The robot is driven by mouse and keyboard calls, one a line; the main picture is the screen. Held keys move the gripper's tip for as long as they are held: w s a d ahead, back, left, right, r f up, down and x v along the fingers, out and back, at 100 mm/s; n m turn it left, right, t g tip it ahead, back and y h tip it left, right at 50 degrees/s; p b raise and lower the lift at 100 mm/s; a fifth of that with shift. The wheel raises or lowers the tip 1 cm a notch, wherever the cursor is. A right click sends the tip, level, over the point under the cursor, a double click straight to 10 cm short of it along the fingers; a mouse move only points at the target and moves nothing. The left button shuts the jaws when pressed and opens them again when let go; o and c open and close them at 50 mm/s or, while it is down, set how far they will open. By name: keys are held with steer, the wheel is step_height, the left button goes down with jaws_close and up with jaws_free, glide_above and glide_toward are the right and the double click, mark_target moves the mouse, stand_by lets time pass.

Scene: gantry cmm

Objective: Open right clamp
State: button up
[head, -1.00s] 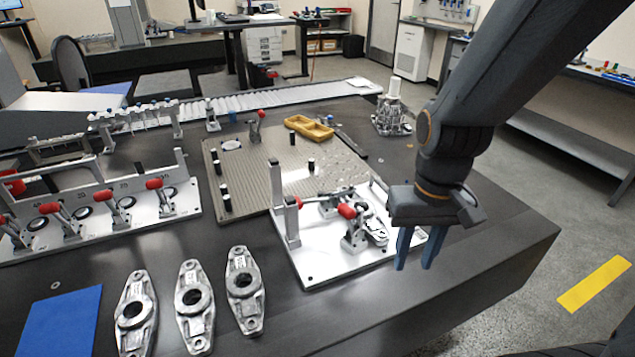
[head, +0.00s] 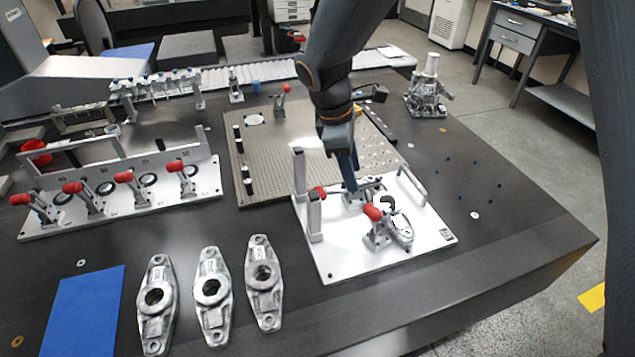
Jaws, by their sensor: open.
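A white fixture plate (head: 345,262) lies on the dark table near its front right. It bears two toggle clamps with red handles. The right clamp (head: 374,228) stands at the front, its red handle tip pointing left, beside a grey metal part (head: 402,232). The other clamp's red tip (head: 320,192) shows further left and back, and its body is partly hidden by my fingers. My gripper (head: 350,186) points down over the plate, behind the right clamp's handle. Its blue fingers are open and seen nearly edge-on, so the gap hardly shows. Whether they touch the rear clamp I cannot tell.
Grey posts (head: 315,215) rise on the plate's left side, and a low bar handle (head: 411,186) on its right. Several metal brackets (head: 212,290) lie front left. A row of red-handled clamps (head: 125,205) stands further left. The table right of the plate is mostly clear.

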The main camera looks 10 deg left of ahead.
mark_target(319, 190)
steer(key=a+f+n+t+h, duration=0.1)
steer(key=a+n, duration=0.5)
steer(key=a, duration=0.5)
steer(key=p+x, duration=0.2)
steer(key=x, duration=0.6)
steer(key=shift+s+d, duration=0.1)
steer(key=shift+c, duration=0.5)
jaws_close()
